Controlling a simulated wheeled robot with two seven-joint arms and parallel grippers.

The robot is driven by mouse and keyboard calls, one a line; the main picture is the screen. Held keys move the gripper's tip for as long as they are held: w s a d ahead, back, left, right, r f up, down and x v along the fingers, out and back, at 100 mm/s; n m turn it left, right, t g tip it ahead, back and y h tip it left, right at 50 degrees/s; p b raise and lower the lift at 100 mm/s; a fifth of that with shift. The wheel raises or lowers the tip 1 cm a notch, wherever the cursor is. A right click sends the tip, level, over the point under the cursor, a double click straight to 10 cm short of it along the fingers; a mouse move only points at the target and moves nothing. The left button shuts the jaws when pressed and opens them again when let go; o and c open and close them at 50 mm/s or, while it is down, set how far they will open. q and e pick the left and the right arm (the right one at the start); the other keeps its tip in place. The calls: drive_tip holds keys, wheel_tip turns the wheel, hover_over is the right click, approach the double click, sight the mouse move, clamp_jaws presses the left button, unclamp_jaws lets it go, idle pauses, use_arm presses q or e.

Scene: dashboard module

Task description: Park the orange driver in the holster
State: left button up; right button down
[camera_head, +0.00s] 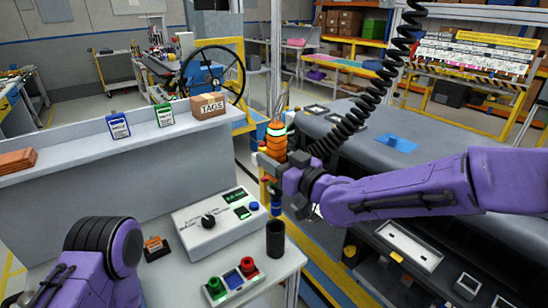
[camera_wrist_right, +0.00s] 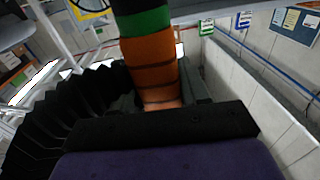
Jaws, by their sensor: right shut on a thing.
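The orange driver (camera_head: 276,140) stands roughly upright in my right gripper (camera_head: 272,167). Its orange body has green and pale bands, and a blue lower part shows under the jaws. In the right wrist view the driver (camera_wrist_right: 152,65) rises between the jaws (camera_wrist_right: 160,98), which are shut on it. A black cylindrical cup, which looks like the holster (camera_head: 275,240), stands on the grey bench's right side. The driver's lower end appears just above the cup, apart from it; the depth between them is hard to judge. My left arm shows at lower left, but its gripper is out of view.
A control box (camera_head: 215,222) with a knob and a button box (camera_head: 232,282) stand left of the cup. A black coiled hose (camera_head: 370,90) hangs beside my right arm.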

sight(280, 212)
drive_tip(key=shift+f+b, duration=6)
drive_tip(key=shift+f, duration=1.75)
drive_tip(key=shift+c, duration=2.4)
unclamp_jaws()
drive_tip(key=shift+a, duration=0.1)
drive_tip(key=shift+f, duration=0.1)
